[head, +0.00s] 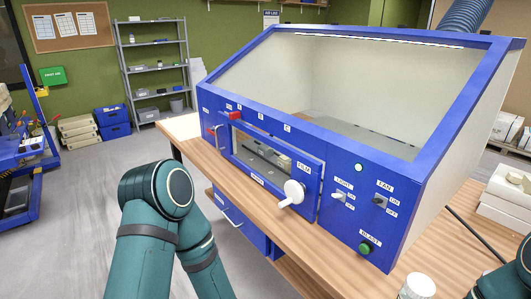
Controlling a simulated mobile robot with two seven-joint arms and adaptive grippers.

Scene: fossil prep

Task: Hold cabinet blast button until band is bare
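The blue blast cabinet (315,140) stands on a wooden bench, with a sloped clear window on top. Its round green blast button (365,248) is low on the right of the front panel, under a BLAST label. Nothing is seen touching the button. A small front window (262,152) shows a dim, greyish interior; I cannot make out a band there. My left arm folds at the lower left, and its gripper is out of frame. Part of my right arm shows at the lower right edge; its fingertips are not seen.
A white knob (294,191) labelled FILM sticks out from the panel. Beside it are the light switch (338,196), fan switch (380,201) and a lit indicator (358,168). A white cylinder (417,287) stands on the wooden bench (465,225), near the button.

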